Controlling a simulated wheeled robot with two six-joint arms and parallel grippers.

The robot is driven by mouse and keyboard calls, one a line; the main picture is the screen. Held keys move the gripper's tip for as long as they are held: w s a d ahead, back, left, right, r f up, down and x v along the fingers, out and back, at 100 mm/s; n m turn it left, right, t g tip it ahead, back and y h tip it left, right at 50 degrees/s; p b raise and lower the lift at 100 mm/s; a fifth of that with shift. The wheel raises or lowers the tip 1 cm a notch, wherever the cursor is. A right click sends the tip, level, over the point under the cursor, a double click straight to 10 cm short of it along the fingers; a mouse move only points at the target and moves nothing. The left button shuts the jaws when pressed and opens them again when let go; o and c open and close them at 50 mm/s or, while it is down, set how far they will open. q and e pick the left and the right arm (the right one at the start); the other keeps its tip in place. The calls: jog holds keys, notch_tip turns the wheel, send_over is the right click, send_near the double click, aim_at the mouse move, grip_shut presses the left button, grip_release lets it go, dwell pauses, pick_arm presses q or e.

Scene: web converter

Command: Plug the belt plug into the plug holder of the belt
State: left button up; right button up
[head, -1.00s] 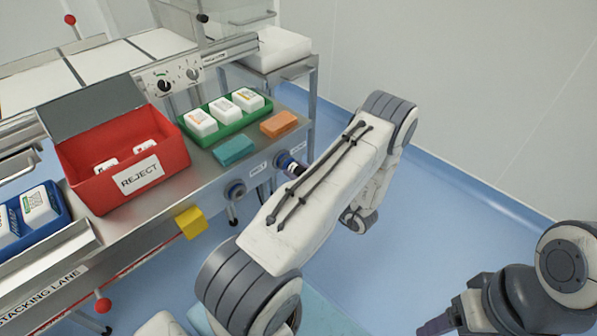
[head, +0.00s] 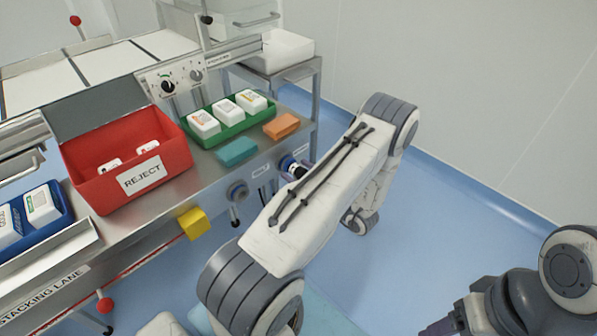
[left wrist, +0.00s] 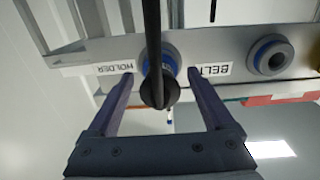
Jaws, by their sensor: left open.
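The belt plug (left wrist: 158,93), black with a dark cable, sits at the blue-ringed socket of the HOLDER label (left wrist: 115,67) in the left wrist view, which shows the panel upside down. My left gripper (left wrist: 159,75) is open, with one finger on each side of the plug and gaps between. A second blue-ringed socket (left wrist: 270,55) beside the BELT label (left wrist: 211,70) looks empty; it also shows in the head view (head: 237,191). In the head view my left arm hides most of the left gripper. My right gripper (head: 445,323) is partly visible at the bottom right edge; its jaws are unclear.
A red REJECT bin (head: 85,190), a green tray (head: 219,135) with white packs, and teal (head: 237,151) and orange (head: 281,126) blocks stand on the machine. A yellow block (head: 194,223) juts from its front edge. Blue floor to the right is open.

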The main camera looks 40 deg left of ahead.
pick_arm(q)
jog(key=d, duration=1)
jog(key=shift+s+d+p, duration=0.15)
jog(key=shift+s+p, duration=0.2)
jog(key=shift+s, duration=0.05)
